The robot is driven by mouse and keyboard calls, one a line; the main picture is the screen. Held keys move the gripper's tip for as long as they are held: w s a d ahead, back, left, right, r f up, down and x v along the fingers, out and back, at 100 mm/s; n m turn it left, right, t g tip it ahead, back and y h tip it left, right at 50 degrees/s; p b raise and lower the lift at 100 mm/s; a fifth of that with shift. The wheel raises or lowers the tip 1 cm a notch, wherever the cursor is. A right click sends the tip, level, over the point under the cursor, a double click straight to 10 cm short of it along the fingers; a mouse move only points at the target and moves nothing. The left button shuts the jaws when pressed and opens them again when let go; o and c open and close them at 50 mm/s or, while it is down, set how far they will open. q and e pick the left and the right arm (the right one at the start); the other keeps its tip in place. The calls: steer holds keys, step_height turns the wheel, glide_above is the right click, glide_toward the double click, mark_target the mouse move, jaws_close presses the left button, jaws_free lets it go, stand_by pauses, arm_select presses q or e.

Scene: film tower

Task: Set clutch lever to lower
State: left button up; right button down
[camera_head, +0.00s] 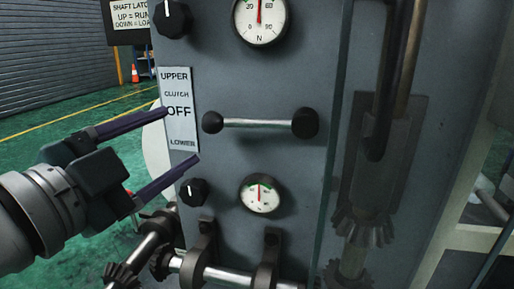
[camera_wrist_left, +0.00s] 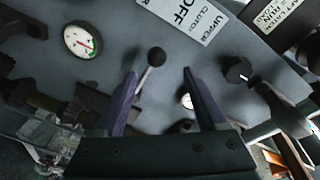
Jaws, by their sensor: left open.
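The clutch lever (camera_head: 260,123) is a silver bar on the grey panel, with a black ball knob at its left end and a larger black end at its right. It lies about level, its ball end to the right of the OFF word on the white clutch label (camera_head: 180,140). UPPER is printed at the label's top and LOWER at its bottom. My left gripper (camera_head: 181,135) is open and empty in front of the label, left of the ball. In the left wrist view, the lever's ball (camera_wrist_left: 156,56) shows between the fingertips (camera_wrist_left: 160,73), apart from both.
A round gauge (camera_head: 262,194) and a black rotary knob (camera_head: 194,192) sit below the lever. Another gauge (camera_head: 260,20) and knob (camera_head: 173,18) are above. Shafts with bevel gears (camera_head: 160,262) run along the bottom. A vertical shaft (camera_head: 385,120) stands right.

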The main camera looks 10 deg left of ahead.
mark_target(207, 127)
arm_select(q)
steer(key=x, duration=0.3)
steer(key=b+x, duration=0.1)
steer(key=x, duration=0.2)
steer(key=b+x, duration=0.1)
steer(key=x, duration=0.2)
steer(key=shift+w+d+f, duration=0.1)
steer(key=shift+d+f, duration=0.15)
steer(key=shift+f, duration=0.05)
steer(key=shift+w+d, duration=0.1)
steer(key=shift+w, duration=0.25)
jaws_close()
stand_by(0.9)
